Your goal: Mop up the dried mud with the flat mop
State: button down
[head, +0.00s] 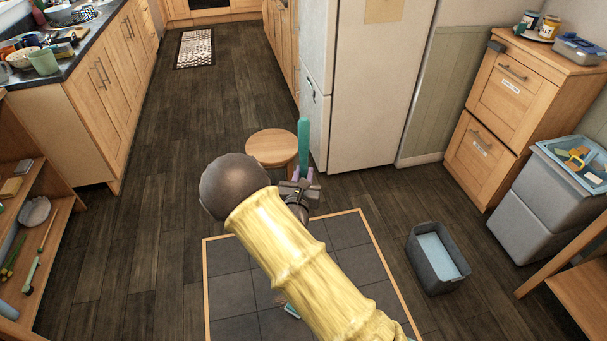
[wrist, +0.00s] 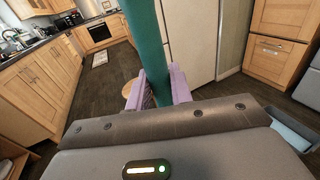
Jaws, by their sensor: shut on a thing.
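The flat mop's teal handle (head: 304,140) stands up in front of my arm, and it fills the upper middle of the wrist view (wrist: 148,45). My gripper (head: 303,178) is shut on this handle, with its purple fingers on either side of it in the wrist view (wrist: 162,85). A small teal part, likely the mop head (head: 291,310), shows low beside my arm on the dark tiled floor patch (head: 235,290). My arm hides most of the lower mop. A faint brownish mark near the mop head may be dried mud, but I cannot tell.
A round wooden stool (head: 272,147) stands just beyond my gripper, near the white fridge (head: 365,90). A grey bin with pale blue contents (head: 437,258) stands right of the tiles. Wooden drawers (head: 500,110) are at right, shelves (head: 40,230) at left. Floor left of the tiles is clear.

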jog(key=shift+r, duration=0.15)
jog(key=s+d+r+y+p, duration=0.1)
jog(key=s+d+r+p, duration=0.1)
jog(key=s+d+p, duration=0.4)
jog(key=s+d+r+n+y+p, duration=0.1)
jog(key=s+d+r+p, duration=0.1)
jog(key=s+d+p, duration=0.4)
jog(key=d+p, duration=0.5)
jog(key=p, duration=0.6)
jog(key=shift+s+d+r, duration=0.3)
jog(key=shift+d+r, duration=0.05)
jog(key=shift+d, duration=0.05)
